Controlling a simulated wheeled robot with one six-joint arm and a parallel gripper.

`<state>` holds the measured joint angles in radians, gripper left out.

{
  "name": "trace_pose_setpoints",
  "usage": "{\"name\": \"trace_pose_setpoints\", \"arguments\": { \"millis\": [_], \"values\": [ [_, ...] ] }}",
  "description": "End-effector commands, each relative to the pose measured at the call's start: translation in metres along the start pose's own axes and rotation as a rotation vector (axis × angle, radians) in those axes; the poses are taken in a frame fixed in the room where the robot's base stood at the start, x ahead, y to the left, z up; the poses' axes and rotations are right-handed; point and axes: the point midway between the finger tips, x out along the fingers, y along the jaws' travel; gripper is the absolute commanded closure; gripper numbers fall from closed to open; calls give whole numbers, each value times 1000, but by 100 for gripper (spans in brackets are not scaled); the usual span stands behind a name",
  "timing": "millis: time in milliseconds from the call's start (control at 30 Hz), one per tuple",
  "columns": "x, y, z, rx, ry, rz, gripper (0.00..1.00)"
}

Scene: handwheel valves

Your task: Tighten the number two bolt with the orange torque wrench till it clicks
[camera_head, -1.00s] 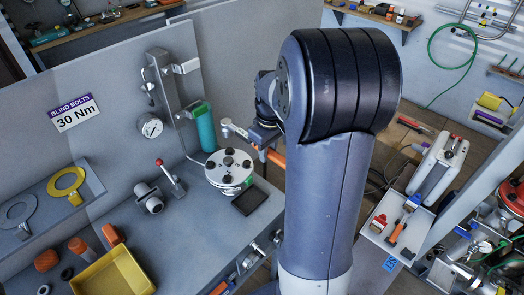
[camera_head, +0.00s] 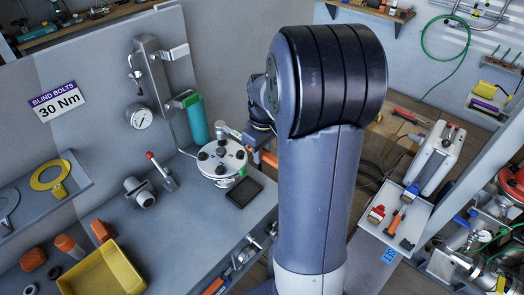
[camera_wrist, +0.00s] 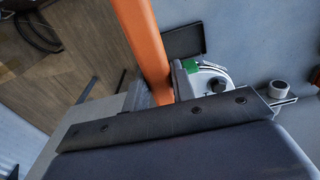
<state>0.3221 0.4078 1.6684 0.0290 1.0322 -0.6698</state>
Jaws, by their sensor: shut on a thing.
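The orange torque wrench (camera_head: 268,158) is held in my gripper (camera_wrist: 160,97), which is shut on its orange handle (camera_wrist: 146,45). In the head view my arm hides much of the gripper and handle. The wrench's grey head reaches left over the rear edge of the round, light flange (camera_head: 214,172), which has several dark bolts. In the head view the wrench head appears close above the rear bolt; I cannot tell if it touches. The flange's edge, a green mark and one dark bolt (camera_wrist: 216,85) show in the wrist view. Bolt numbers are not readable.
A sign (camera_head: 57,101) reads "BLIND BOLTS 30 Nm". A yellow bin (camera_head: 103,272) is at front left.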

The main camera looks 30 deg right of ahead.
Motion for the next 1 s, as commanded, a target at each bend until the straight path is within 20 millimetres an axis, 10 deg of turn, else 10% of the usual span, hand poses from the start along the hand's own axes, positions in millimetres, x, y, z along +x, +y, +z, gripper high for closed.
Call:
{"name": "trace_pose_setpoints", "arguments": {
  "millis": [1000],
  "values": [
    [12,0,1,0,0,0,100]
  ]
}}
